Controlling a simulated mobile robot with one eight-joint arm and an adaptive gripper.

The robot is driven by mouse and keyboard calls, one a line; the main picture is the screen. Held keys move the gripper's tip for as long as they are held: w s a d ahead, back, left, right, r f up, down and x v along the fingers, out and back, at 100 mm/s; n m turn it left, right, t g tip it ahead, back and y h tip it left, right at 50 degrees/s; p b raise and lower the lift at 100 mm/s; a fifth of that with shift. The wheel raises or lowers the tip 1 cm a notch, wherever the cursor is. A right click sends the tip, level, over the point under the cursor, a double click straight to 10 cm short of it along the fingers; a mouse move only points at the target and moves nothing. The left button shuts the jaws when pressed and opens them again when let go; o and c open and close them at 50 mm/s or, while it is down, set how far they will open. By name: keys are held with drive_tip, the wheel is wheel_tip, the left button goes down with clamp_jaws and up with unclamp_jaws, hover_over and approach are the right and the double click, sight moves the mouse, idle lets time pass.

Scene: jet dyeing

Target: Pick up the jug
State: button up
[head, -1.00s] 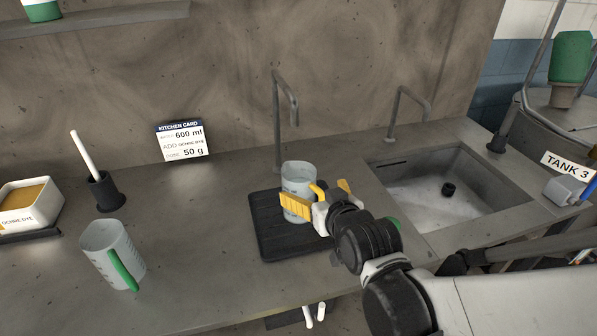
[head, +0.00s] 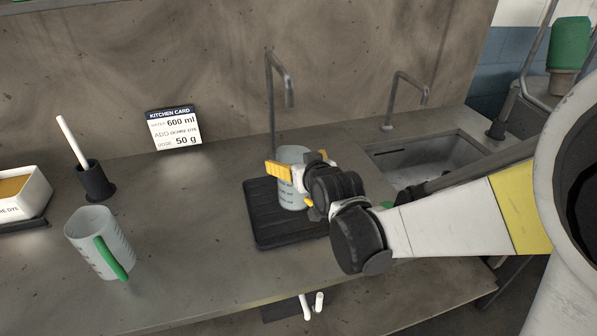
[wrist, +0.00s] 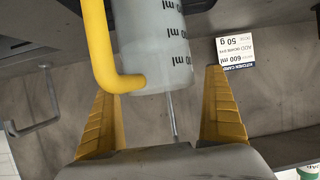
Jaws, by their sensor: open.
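A translucent jug (head: 291,198) with black scale marks stands upright on the black ribbed mat (head: 268,232) under a tap. Its yellow handle (wrist: 98,45) shows at the left in the wrist view, where the jug (wrist: 152,50) is partly cut off by the frame edge. My gripper (head: 293,187) is open at the jug, with its yellow fingers spread. In the wrist view, the jug and handle appear between or just beyond the fingertips (wrist: 160,72); contact cannot be told. My wrist hides part of the jug in the head view.
A second jug with a green handle (head: 96,240) stands at the left on the counter. Behind it are a black holder (head: 95,181) with a white stick and an ochre dye box (head: 22,200). A tap (head: 272,110) rises behind the mat; a sink (head: 415,165) lies right.

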drive_tip(key=c, duration=1.4)
drive_tip(key=shift+r, duration=0.1)
drive_tip(key=shift+c, duration=0.2)
